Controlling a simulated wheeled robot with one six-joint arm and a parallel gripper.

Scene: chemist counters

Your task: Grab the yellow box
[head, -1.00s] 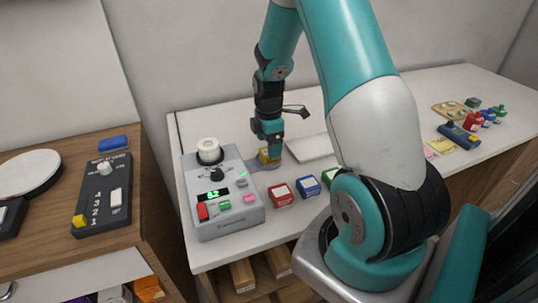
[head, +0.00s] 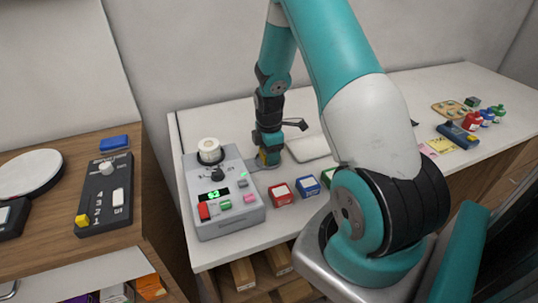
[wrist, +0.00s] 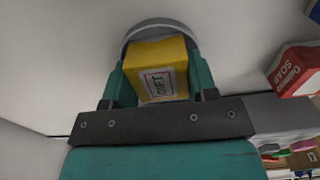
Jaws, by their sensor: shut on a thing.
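The yellow box (wrist: 157,66) has a white label with dark print and sits between the two teal fingers of my gripper (wrist: 155,85) in the wrist view. The fingers are shut on it from both sides. I cannot tell whether the box touches the counter. A round grey edge shows behind the box in the wrist view.
A grey device (head: 228,222) with buttons and a white roll stands left of my gripper. A red box (head: 281,195) and a blue box (head: 308,187) stand in front, with a green one beside my arm. A pale flat pad (head: 308,148) lies to the right.

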